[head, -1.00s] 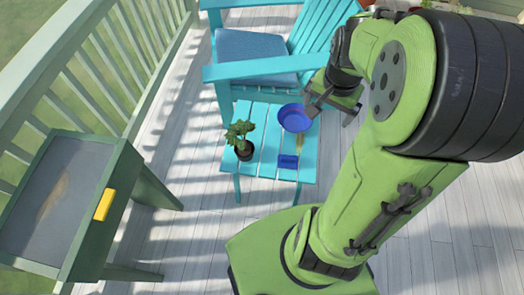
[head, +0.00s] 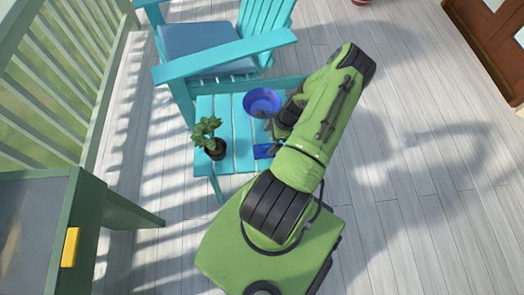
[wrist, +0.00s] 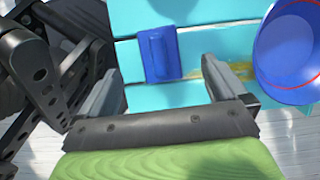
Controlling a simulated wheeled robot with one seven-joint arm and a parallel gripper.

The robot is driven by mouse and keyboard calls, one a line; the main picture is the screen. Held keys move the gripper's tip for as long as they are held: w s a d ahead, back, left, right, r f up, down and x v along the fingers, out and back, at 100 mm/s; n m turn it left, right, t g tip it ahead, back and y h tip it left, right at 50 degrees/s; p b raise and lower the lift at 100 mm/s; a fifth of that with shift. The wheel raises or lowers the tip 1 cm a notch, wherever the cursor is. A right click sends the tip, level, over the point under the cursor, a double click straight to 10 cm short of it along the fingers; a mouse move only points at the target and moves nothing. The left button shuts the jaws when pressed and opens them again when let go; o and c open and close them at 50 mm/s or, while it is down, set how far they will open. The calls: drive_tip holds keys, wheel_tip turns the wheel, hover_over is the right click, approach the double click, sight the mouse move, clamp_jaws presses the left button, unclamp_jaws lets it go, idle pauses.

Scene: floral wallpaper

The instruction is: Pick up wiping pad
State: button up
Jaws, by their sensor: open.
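The wiping pad appears to be the small blue rectangular block (head: 263,151) with a raised part on top. It lies on the turquoise slatted table (head: 240,118), partly hidden behind my arm in the head view. In the wrist view the blue pad (wrist: 159,53) shows whole, just beyond and between my fingertips. My gripper (wrist: 162,72) is open and empty, its fingers spread to either side of the pad's near end. In the head view my gripper (head: 273,126) is above the table's right side, between the pad and the bowl, partly hidden by my arm.
A blue bowl (head: 262,102) stands on the table close to my gripper. A potted plant (head: 210,140) stands at the table's left. A turquoise chair (head: 215,58) is behind it. A green side table (head: 88,215) with a yellow block (head: 70,247) is at left. Open deck lies right.

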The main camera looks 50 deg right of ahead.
sight(264, 146)
drive_tip(key=b+x, duration=0.2)
drive_tip(key=x, duration=0.6)
drive_tip(key=shift+s+f, duration=0.1)
drive_tip(key=shift+s, duration=0.05)
drive_tip(key=c, duration=1.2)
drive_tip(key=shift+o, duration=0.2)
wheel_tip(264, 146, up, 10)
drive_tip(key=p, duration=0.3)
